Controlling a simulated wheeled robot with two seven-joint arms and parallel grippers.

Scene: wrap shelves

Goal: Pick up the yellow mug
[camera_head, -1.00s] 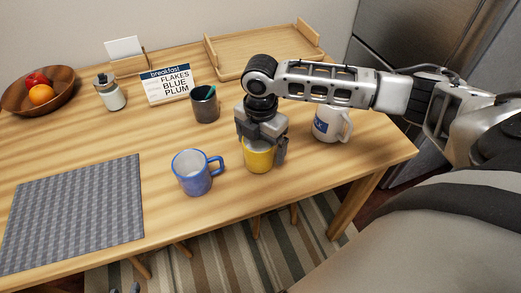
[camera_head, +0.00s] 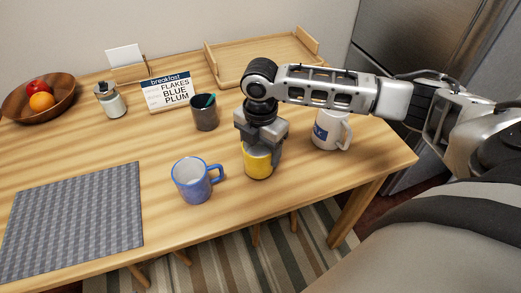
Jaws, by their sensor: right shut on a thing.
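The yellow mug (camera_head: 258,165) stands upright near the front edge of the wooden table, with its upper part hidden by my right gripper. My right gripper (camera_head: 260,148) points down from above and is shut on the yellow mug. Whether the mug is clear of the table top, I cannot tell. My left gripper is not in view.
A blue mug (camera_head: 193,182) stands just left of the yellow mug, and a white mug (camera_head: 328,131) stands to its right, partly behind my arm. A dark cup (camera_head: 205,117), a breakfast sign (camera_head: 167,90), a jar (camera_head: 110,103), a fruit bowl (camera_head: 60,103), a wooden tray (camera_head: 235,75) and a grey placemat (camera_head: 75,220) are also on the table.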

